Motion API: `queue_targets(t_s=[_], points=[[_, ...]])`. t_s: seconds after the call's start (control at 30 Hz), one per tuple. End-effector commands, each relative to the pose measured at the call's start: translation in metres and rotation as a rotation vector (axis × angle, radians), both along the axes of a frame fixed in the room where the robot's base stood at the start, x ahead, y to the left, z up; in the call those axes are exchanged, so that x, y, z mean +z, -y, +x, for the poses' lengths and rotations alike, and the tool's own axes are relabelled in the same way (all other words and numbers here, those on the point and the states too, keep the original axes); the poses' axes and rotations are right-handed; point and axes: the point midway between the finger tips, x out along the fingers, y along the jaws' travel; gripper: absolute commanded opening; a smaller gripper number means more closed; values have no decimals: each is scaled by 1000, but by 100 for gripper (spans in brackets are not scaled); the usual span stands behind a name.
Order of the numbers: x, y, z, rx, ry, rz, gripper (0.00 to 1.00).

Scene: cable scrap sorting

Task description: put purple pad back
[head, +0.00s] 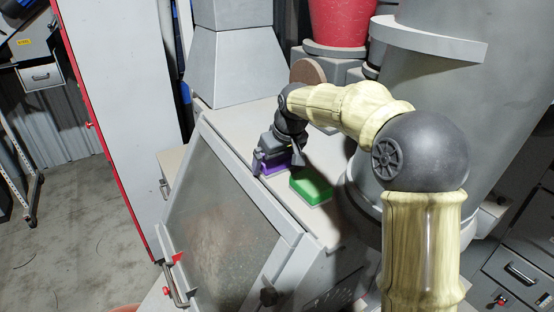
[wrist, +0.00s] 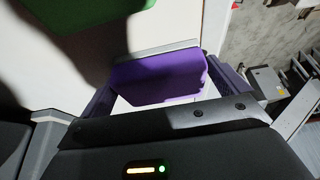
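The purple pad (head: 272,169) is at the left edge of the pale top of the grey cabinet, under my gripper (head: 273,161). In the wrist view the purple pad (wrist: 158,78) lies between the two purple fingers of my gripper (wrist: 160,80), one finger at each side. The fingers are spread about as wide as the pad. I cannot tell whether they press on it or stand just clear, nor whether the pad touches the surface. A green pad (head: 311,187) lies on the same top to the right, apart from the purple one; it also shows in the wrist view (wrist: 80,12).
The cabinet's sloping, cloudy window (head: 215,225) drops away at the left. A large grey cylinder (head: 430,90) stands close on the right. A grey hood (head: 232,55) and a red container (head: 340,20) stand behind. Pale top (head: 296,215) is bare in front of the green pad.

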Motion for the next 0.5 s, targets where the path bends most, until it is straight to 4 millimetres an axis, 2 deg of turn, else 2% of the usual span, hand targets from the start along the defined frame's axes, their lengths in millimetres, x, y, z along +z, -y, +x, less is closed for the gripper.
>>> queue_targets(t_s=[0.27, 0.5], points=[[8, 1, -2, 0, 2, 0, 100], [43, 10, -14, -2, 5, 1, 100]])
